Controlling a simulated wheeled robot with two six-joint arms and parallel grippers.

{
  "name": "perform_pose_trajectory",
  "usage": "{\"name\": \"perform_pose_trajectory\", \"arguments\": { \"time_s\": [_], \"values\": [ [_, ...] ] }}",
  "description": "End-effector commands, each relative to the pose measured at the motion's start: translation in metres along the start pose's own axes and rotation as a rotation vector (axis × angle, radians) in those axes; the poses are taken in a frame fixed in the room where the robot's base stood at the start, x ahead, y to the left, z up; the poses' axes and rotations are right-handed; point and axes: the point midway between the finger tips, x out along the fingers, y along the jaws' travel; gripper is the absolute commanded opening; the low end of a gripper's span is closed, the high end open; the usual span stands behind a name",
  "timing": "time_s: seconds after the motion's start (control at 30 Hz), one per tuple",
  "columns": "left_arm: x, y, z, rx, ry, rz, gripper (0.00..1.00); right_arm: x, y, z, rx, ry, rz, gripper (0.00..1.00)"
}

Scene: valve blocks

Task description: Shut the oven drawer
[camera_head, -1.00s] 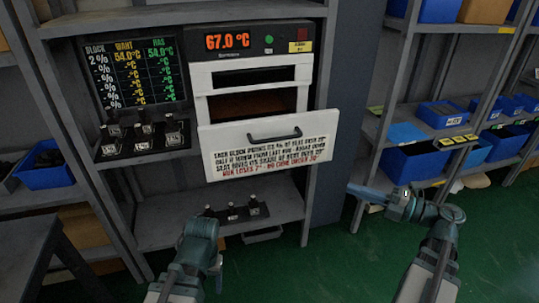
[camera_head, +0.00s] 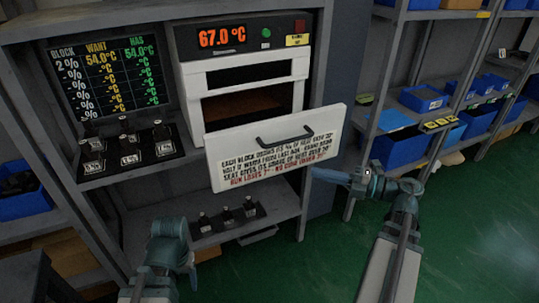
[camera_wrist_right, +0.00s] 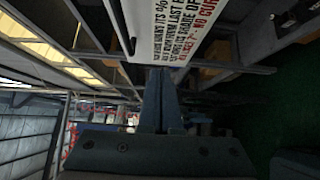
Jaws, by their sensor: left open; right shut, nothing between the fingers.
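The oven drawer's white front (camera_head: 275,148), with a black handle and printed text, stands out from the oven body (camera_head: 250,85), so the drawer is open. My right gripper (camera_head: 338,177) is shut and empty, its fingers pointing left by the front's lower right edge; I cannot tell whether they touch. In the right wrist view its closed fingers (camera_wrist_right: 161,95) reach toward the white front (camera_wrist_right: 165,25). My left gripper (camera_head: 182,272) is open, low at the left, apart from the drawer; its fingers are mostly hidden.
The oven display reads 67.0 °C. A screen (camera_head: 108,75) and a rack of small blocks (camera_head: 130,148) stand left of the oven. More blocks (camera_head: 227,217) are on the lower shelf. Shelves with blue bins (camera_head: 424,98) are at right; green floor (camera_head: 470,240) is clear.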

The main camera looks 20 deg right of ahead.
Motion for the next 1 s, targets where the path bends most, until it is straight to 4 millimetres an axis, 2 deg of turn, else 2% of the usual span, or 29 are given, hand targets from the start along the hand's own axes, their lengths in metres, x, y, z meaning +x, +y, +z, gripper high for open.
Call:
{"name": "perform_pose_trajectory", "arguments": {
  "time_s": [0.13, 0.27, 0.67, 0.8, 1.0],
  "values": [
    [0.0, 0.0, 0.0, 0.0, 0.0, 0.0, 0.66, 0.005, 0.0, 0.0, 0.0, 0.001, 0.0, 0.0],
    [0.0, 0.0, 0.0, 0.0, 0.0, 0.0, 0.66, 0.023, 0.0, -0.001, 0.0, 0.004, 0.0, 0.0],
    [0.0, 0.0, 0.0, 0.0, 0.0, 0.0, 0.66, 0.102, 0.0, -0.001, 0.0, 0.004, 0.0, 0.0],
    [0.0, 0.0, 0.0, 0.0, 0.0, 0.0, 0.66, 0.116, 0.0, 0.017, 0.0, 0.001, 0.0, 0.0],
    [0.0, 0.0, 0.0, 0.0, 0.0, 0.0, 0.66, 0.126, 0.0, 0.027, 0.0, 0.001, 0.0, 0.0]
  ]
}}
